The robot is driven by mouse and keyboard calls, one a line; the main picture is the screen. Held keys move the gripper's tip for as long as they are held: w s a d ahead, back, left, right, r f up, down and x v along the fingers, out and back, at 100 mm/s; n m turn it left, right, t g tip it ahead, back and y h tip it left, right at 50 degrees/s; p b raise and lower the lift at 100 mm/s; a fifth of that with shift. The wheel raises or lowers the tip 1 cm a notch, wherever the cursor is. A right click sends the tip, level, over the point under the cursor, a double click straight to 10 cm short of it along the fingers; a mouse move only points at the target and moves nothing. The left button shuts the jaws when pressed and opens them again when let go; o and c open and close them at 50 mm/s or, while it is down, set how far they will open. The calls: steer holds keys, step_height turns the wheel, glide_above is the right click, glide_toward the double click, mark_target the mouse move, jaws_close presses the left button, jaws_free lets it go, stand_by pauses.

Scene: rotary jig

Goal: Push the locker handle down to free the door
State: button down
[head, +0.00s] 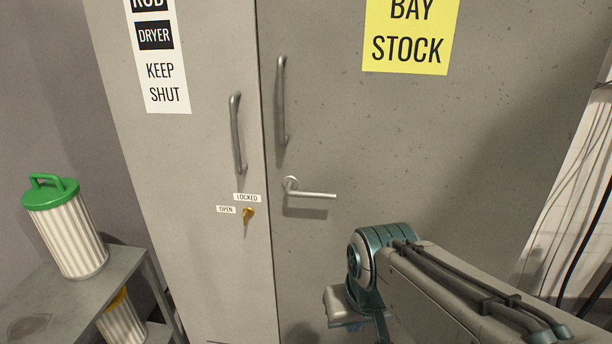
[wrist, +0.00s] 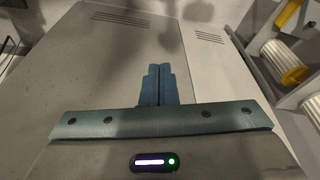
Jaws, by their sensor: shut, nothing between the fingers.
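The locker handle (head: 312,194) is a silver lever on the right-hand grey door (head: 370,140), near the seam between the doors. It sticks out to the right and lies about level. That door looks closed and bears a yellow sign reading "BAY STOCK". My arm reaches in from the lower right of the head view, below and right of the lever; the fingers do not show there. In the wrist view my gripper (wrist: 159,68) is shut and empty, its blue fingers together in front of a grey surface. The lever does not show in the wrist view.
Vertical pull bars (head: 237,134) and (head: 282,100) flank the seam. The left door (head: 190,60) has a brass key (head: 248,215) beside "LOCKED" and "OPEN" labels. A green-lidded canister (head: 72,230) stands on a shelf at left. Cables hang at far right.

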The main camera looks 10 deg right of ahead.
steer(key=w+a+r+m+t+h+b, duration=0.1)
steer(key=w+r+m+t+h, duration=0.1)
steer(key=w+r, duration=2)
steer(key=shift+w+a+m+t+b, duration=0.3)
steer(key=shift+w+m+t+b, duration=0.05)
steer(key=shift+w+m+t, duration=0.4)
steer(key=shift+w, duration=0.1)
glide_above(318, 197)
step_height(318, 197, down, 8)
steer(key=shift+w+d+f, duration=0.1)
steer(key=shift+w, duration=0.05)
step_height(318, 197, down, 2)
steer(key=shift+f, duration=0.2)
steer(key=shift+s+f, duration=0.35)
steer(key=shift+f, duration=0.4)
